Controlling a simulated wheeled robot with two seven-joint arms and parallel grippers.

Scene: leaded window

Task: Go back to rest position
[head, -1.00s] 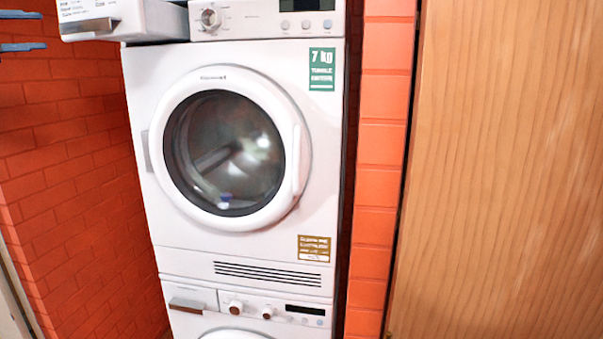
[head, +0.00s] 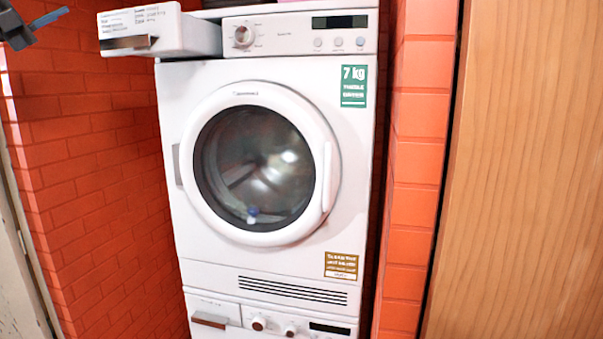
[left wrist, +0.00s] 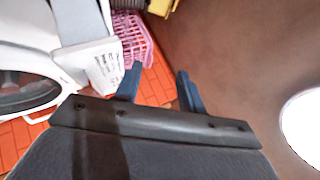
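My left gripper (left wrist: 160,85) shows in the left wrist view with its two blue fingers spread apart and nothing between them. In the head view, part of the left gripper (head: 50,18) shows in the top left corner, left of the pulled-out drawer. The white dryer (head: 172,215) stands stacked on a second white machine (head: 262,324). The dryer's round door (head: 323,165) is shut. Its top left drawer (head: 185,35) is pulled out and also shows in the left wrist view (left wrist: 90,62). My right gripper is in neither view.
Orange brick walls (head: 85,170) flank the machines. A wooden panel (head: 530,170) fills the right side. A pink basket (left wrist: 132,38) sits beyond the drawer in the left wrist view. A pale door edge (head: 18,270) is at lower left.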

